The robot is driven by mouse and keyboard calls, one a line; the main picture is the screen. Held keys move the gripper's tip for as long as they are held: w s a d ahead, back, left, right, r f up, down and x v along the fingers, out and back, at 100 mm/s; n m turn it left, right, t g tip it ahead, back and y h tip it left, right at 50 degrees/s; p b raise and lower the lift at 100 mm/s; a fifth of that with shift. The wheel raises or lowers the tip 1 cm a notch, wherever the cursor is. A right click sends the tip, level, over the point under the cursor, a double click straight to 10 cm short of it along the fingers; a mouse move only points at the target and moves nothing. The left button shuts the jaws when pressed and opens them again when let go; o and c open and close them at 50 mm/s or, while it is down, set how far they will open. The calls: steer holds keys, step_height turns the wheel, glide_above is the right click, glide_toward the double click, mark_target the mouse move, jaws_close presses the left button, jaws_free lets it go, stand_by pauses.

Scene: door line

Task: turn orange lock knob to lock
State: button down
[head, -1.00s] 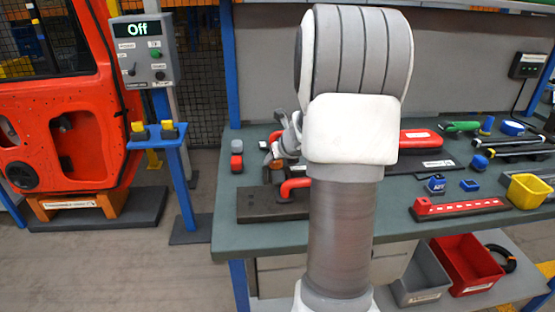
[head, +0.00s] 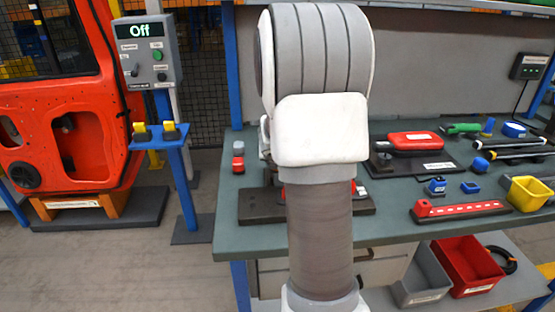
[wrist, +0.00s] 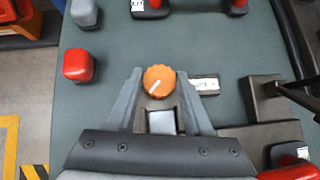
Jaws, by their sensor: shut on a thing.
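The orange lock knob (wrist: 159,81) shows in the wrist view, round with a white pointer line slanting toward the lower left. It sits beside a small white label (wrist: 206,85). My gripper (wrist: 159,78) has one finger on each side of the knob and is shut on it. In the head view my arm covers the knob and the gripper; only part of the dark base plate (head: 255,208) shows around it on the bench.
The green bench (head: 235,238) carries a red case (head: 410,142) and a red-topped piece (wrist: 78,66) left of the knob. A dark bracket (wrist: 262,98) and a red part (wrist: 290,172) lie close on the right. A control box (head: 146,60) reads "Off".

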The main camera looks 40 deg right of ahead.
steer(key=m+g+h+p, duration=0.1)
steer(key=m+g+p, duration=0.1)
steer(key=m, duration=0.1)
steer(key=m+g+h+p, duration=0.1)
steer(key=m+p, duration=0.1)
steer(key=shift+w+a+r+h, duration=0.15)
steer(key=shift+w+r+h, duration=0.1)
steer(key=shift+r+h, duration=0.05)
steer(key=m+g+p, duration=0.1)
steer(key=m+p, duration=0.1)
steer(key=m+g+p, duration=0.2)
steer(key=shift+w+f+m+g+h, duration=0.1)
steer(key=shift+f+m+g+h, duration=0.1)
steer(key=shift+m+g+h, duration=0.15)
steer(key=shift+c, duration=1.4)
jaws_free()
steer(key=shift+f, duration=0.1)
steer(key=shift+f, duration=0.1)
